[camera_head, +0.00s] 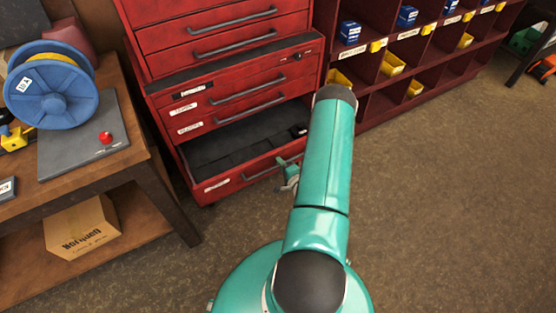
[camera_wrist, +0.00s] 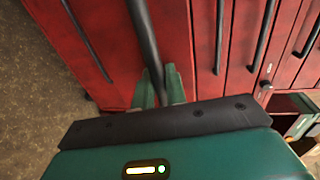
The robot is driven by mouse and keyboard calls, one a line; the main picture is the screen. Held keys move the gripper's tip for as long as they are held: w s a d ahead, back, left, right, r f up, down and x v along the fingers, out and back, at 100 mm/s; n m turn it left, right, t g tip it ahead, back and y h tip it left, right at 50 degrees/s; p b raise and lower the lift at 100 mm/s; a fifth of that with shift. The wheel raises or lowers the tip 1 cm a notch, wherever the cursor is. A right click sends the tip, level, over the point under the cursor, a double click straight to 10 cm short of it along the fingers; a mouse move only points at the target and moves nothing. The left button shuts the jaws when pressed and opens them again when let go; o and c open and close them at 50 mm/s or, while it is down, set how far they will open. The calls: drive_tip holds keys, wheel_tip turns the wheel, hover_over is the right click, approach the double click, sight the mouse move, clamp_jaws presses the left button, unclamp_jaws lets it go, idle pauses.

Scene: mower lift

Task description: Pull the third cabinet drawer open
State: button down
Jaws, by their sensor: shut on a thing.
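The red cabinet (camera_head: 230,60) stands in the middle of the head view with several drawers. Its lowest visible drawer (camera_head: 225,183) is pulled partly out, and its dark, compartmented inside shows. The drawers above it are shut. My gripper (camera_head: 290,172) is at the right part of that open drawer's handle (camera_head: 256,175), partly hidden by my arm. In the wrist view, the fingers of my gripper (camera_wrist: 159,88) close around a dark bar handle (camera_wrist: 147,40) on a red drawer front.
A bench with a blue spool (camera_head: 50,92) and a grey plate with a red button stands at left, a cardboard box (camera_head: 82,226) on its lower shelf. Red shelving (camera_head: 375,100) with blue and yellow bins stands at right. The brown floor (camera_head: 450,220) at right is clear.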

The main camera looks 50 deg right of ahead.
drive_tip(key=f+v, duration=0.1)
drive_tip(key=v, duration=0.5)
drive_tip(key=shift+s, duration=0.25)
drive_tip(key=shift+a, duration=0.1)
drive_tip(key=c, duration=1.8)
unclamp_jaws()
drive_tip(key=shift+s, duration=0.1)
drive_tip(key=v, duration=1.3)
drive_tip(key=shift+s+a, duration=0.1)
drive_tip(key=shift+s, duration=0.2)
